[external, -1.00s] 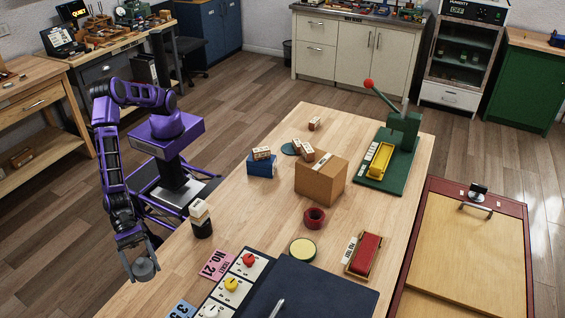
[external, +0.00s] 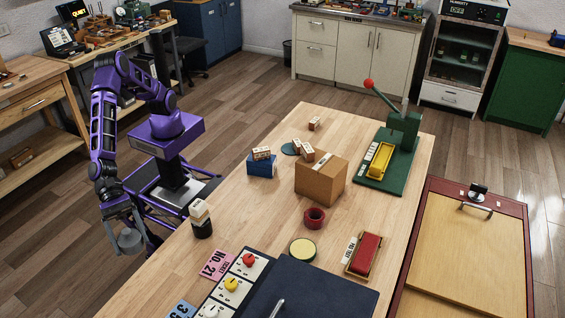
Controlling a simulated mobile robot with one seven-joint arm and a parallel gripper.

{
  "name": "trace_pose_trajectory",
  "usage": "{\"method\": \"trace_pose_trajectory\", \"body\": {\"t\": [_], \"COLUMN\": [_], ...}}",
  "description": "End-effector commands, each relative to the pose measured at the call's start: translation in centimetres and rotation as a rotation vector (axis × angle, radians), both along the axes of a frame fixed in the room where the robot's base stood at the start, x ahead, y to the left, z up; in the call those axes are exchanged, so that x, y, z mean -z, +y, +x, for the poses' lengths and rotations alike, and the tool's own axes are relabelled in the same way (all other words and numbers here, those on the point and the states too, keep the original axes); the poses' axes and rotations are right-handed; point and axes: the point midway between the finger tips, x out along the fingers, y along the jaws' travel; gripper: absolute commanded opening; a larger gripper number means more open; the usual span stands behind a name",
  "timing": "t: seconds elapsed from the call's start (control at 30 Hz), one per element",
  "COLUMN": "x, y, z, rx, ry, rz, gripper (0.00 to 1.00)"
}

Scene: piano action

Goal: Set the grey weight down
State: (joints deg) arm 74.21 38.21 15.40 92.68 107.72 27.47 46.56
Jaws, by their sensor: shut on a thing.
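The grey weight (external: 130,241) is a short, round grey piece at the end of my purple arm, at the left of the external view. My gripper (external: 122,226) is shut on it. The weight hangs in the air beside the left edge of the wooden table (external: 250,222), left of a black and white stamp. My arm hides part of the gripper, and the fingers are small in this view.
The black and white stamp (external: 202,222) stands near the table's left edge. A blue box (external: 262,166), a cardboard box (external: 321,178), a red ring (external: 314,218) and a green press (external: 390,155) stand farther in. Bare wood lies between the stamp and the red ring.

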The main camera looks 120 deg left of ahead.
Motion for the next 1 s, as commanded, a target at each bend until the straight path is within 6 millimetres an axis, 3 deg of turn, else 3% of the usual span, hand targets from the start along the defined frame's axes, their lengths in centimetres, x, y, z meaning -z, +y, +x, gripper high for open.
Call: {"method": "trace_pose_trajectory", "body": {"t": [0.27, 0.53, 0.67, 1.0], "x": [-0.3, -0.3, -0.4, -0.4], "y": [2.2, 6.5, 10.1, 22.6], "z": [3.7, 9.3, 13.4, 23.6], "rx": [-0.061, -0.164, -0.240, -0.467], "ry": [-0.009, -0.014, -0.018, -0.026], "rz": [-0.004, -0.003, -0.002, 0.001], "gripper": [0.00, 0.00, 0.00, 0.00]}}
